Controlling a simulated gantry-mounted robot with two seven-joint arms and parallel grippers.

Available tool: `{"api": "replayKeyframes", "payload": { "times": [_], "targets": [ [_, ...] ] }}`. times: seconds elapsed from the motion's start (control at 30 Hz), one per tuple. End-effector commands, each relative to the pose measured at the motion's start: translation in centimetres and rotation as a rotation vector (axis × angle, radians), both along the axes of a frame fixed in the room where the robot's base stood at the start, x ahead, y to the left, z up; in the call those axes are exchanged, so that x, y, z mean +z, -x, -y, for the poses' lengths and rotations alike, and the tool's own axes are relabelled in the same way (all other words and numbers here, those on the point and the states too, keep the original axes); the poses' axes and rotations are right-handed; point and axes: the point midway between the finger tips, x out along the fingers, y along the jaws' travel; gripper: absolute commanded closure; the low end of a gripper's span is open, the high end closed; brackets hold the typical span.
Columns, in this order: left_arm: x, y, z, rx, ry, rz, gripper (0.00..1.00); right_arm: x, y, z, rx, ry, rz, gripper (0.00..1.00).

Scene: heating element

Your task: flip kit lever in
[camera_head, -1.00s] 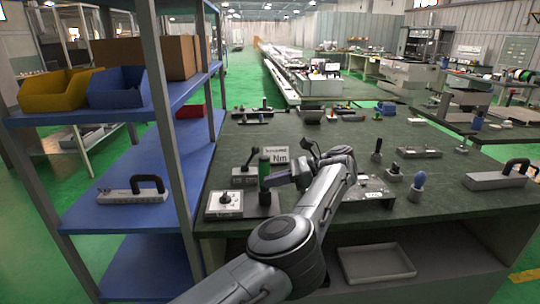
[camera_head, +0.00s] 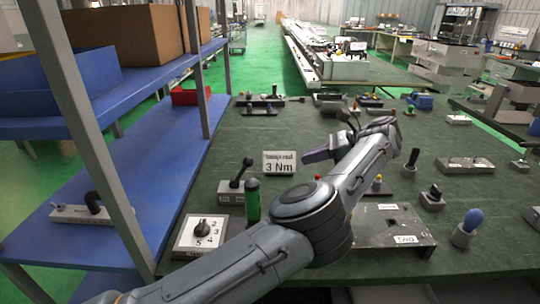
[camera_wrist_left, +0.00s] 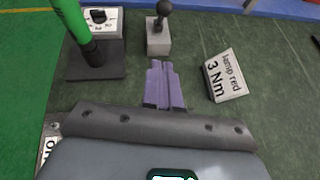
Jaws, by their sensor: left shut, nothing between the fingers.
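A black ball-knobbed lever on a small grey block (camera_head: 233,190) stands on the dark bench, behind the green-handled tool. It also shows in the left wrist view (camera_wrist_left: 158,38), ahead of my fingertips. I cannot tell for sure that it is the kit lever. A metal kit plate (camera_head: 395,245) with small parts lies at the bench's front, partly hidden by my arm. My left gripper (camera_head: 310,157) is over the bench, right of the lever. Its purple fingers (camera_wrist_left: 160,66) are shut and empty, apart from the lever block. My right gripper is out of view.
A "3 Nm" sign (camera_head: 279,162) stands close by the left gripper. The green-handled tool (camera_head: 252,201) stands upright beside a white dial box (camera_head: 200,235). A blue shelf (camera_head: 150,170) borders the bench on the left. Several other levers and knobs stand farther right.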

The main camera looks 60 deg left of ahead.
Motion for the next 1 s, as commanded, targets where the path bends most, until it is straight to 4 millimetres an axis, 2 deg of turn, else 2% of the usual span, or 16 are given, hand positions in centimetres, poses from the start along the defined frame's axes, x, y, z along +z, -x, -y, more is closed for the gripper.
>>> {"api": "replayKeyframes", "payload": {
  "times": [0.57, 0.77, 1.0],
  "targets": [
    [-0.3, 0.3, -0.3, 0.002, -0.001, -0.002, 1.0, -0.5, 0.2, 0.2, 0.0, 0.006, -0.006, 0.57],
    [-1.1, 1.4, -1.2, 0.003, 0.0, -0.001, 1.0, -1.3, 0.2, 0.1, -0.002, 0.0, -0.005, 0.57],
    [-3.0, 4.1, -3.5, 0.004, -0.001, -0.001, 1.0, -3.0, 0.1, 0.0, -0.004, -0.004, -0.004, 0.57]
  ]
}}
